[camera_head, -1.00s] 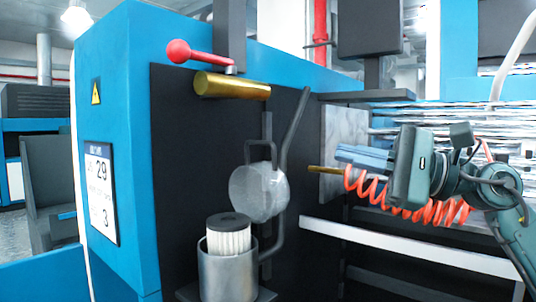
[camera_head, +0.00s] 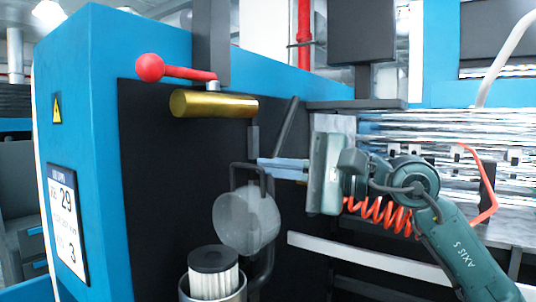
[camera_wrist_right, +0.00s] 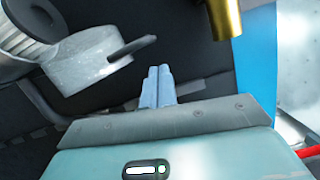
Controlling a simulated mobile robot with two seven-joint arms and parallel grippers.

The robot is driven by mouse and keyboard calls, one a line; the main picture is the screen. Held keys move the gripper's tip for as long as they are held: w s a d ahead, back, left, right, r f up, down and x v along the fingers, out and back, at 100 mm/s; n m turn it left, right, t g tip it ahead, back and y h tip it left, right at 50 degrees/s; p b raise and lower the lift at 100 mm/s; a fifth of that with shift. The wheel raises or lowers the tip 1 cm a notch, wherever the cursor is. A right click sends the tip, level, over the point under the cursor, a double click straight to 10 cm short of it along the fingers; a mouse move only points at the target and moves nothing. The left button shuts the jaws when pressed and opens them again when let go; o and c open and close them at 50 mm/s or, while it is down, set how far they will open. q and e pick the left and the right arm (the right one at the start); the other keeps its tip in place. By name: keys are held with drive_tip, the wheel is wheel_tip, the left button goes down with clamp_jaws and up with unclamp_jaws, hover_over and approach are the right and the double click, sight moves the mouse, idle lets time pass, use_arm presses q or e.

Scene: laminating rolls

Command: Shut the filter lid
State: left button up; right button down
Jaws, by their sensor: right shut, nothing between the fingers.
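The filter lid (camera_head: 247,220) is a round grey disc with a dark bent handle (camera_head: 236,172). It stands open, tilted up on its hinge behind the filter housing (camera_head: 214,291), a grey metal cup. A white pleated filter with a dark cap (camera_head: 213,260) sits in the cup and sticks out above its rim. My right gripper (camera_head: 262,163) is shut and empty, its blue fingers close to the right of the lid handle. In the right wrist view the lid (camera_wrist_right: 88,60) is left of the shut fingertips (camera_wrist_right: 156,72), apart from them. My left gripper is not in view.
A brass cylinder (camera_head: 213,104) and a red-knobbed lever (camera_head: 150,67) stick out above the lid. A dark bar (camera_head: 287,125) slants behind my fingers. A white rail (camera_head: 345,257) runs at lower right. The dark panel left of the lid is clear.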

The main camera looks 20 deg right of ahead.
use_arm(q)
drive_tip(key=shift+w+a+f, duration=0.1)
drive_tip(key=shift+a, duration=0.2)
use_arm(e)
drive_tip(key=shift+s+a+r, duration=0.1)
drive_tip(key=shift+s+a, duration=0.6)
drive_tip(key=shift+a, duration=0.1)
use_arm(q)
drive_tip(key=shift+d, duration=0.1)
use_arm(e)
drive_tip(key=shift+s, duration=0.1)
